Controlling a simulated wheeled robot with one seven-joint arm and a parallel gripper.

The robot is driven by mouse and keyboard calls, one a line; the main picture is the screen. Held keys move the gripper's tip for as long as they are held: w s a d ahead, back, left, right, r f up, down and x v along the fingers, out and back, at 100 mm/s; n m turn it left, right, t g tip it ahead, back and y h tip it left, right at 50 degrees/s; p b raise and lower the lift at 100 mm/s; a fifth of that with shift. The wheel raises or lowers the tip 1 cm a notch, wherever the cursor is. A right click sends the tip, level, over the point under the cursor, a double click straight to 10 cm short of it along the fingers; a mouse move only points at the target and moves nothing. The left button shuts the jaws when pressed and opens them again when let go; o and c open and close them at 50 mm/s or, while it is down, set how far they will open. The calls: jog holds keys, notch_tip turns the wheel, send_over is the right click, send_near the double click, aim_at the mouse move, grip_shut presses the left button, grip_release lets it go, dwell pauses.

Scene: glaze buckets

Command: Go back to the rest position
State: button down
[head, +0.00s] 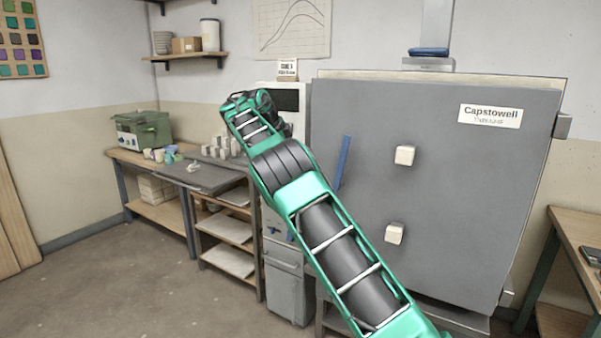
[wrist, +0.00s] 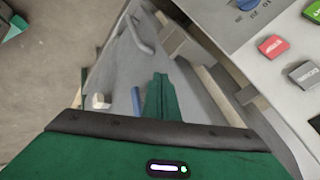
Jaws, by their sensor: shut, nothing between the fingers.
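My green arm reaches up and forward from the bottom of the head view, and its far end hangs in front of the controller cabinet beside the kiln. My gripper (wrist: 160,90) shows in the wrist view with its green fingers together and nothing between them. Its fingertips cannot be made out in the head view. In the wrist view the control panel (wrist: 250,45), with red, green and grey buttons, lies to the right of the fingers. No contact with it can be seen.
The large grey kiln (head: 440,170) stands right of my arm. A bench (head: 215,178) with several small cups stands to the left, with a green machine (head: 143,130) farther back. A wooden table (head: 580,228) is at the right edge. The floor (head: 130,285) at left is clear.

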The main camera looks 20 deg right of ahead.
jog(key=s+d+r+n+y, duration=0.1)
jog(key=s+d+n, duration=0.35)
jog(key=s, duration=0.25)
jog(key=s+d+n+y, duration=0.1)
jog(key=s+d+n, duration=0.35)
jog(key=s, duration=0.35)
jog(key=s+a+f+n+t+y, duration=0.15)
jog(key=s+a+f+n, duration=0.3)
jog(key=s, duration=0.55)
jog(key=s+a+f+n+y, duration=0.2)
jog(key=s+a+f+n, duration=0.3)
jog(key=s, duration=0.5)
jog(key=s+a+f+n+t+y, duration=0.1)
jog(key=s+a+f+n, duration=0.4)
jog(key=s, duration=0.6)
jog(key=s+d+m+g, duration=0.5)
jog(key=s+d, duration=0.4)
jog(key=s, duration=0.6)
jog(key=shift+s+d+m, duration=0.2)
jog(key=shift+s+m, duration=0.05)
jog(key=shift+m, duration=0.6)
jog(key=shift+w+f, duration=0.1)
